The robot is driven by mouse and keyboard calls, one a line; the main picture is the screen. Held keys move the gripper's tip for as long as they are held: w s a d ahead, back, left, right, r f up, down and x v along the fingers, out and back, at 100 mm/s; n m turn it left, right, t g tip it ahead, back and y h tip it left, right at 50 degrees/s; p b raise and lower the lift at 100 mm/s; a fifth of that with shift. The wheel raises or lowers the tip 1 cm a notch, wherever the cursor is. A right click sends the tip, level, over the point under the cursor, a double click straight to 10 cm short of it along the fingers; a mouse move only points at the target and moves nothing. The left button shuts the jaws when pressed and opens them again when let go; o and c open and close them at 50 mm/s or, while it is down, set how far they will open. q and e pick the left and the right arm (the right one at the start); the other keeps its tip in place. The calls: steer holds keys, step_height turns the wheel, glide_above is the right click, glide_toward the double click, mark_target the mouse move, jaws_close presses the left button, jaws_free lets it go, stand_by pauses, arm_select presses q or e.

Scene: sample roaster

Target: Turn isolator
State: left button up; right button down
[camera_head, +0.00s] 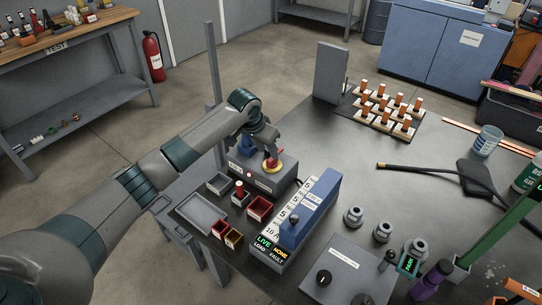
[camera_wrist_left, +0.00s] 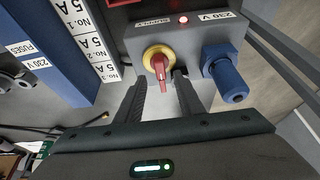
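The isolator is a red rotary handle on a yellow disc (camera_head: 272,163), mounted on a grey supply box (camera_head: 262,176). In the left wrist view the red handle (camera_wrist_left: 161,68) points down the picture toward my gripper. A small red lamp glows beside it on the box. My left gripper (camera_head: 266,138) is at the box, just behind the handle in the head view. In the wrist view its two dark fingers (camera_wrist_left: 162,82) are apart, one to each side of the handle's end; I cannot tell whether either touches it. My right gripper is not in view.
A blue plug (camera_wrist_left: 228,80) stands beside the isolator on the same box. A blue fuse unit (camera_head: 301,222) is close to the right. Small trays (camera_head: 204,213) lie in front of the box. Several metal weights or fittings (camera_head: 353,216) stand further right on the dark bench.

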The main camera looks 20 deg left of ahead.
mark_target(271, 159)
arm_select(q)
steer(key=shift+x, duration=2.95)
steer(key=shift+c, duration=0.3)
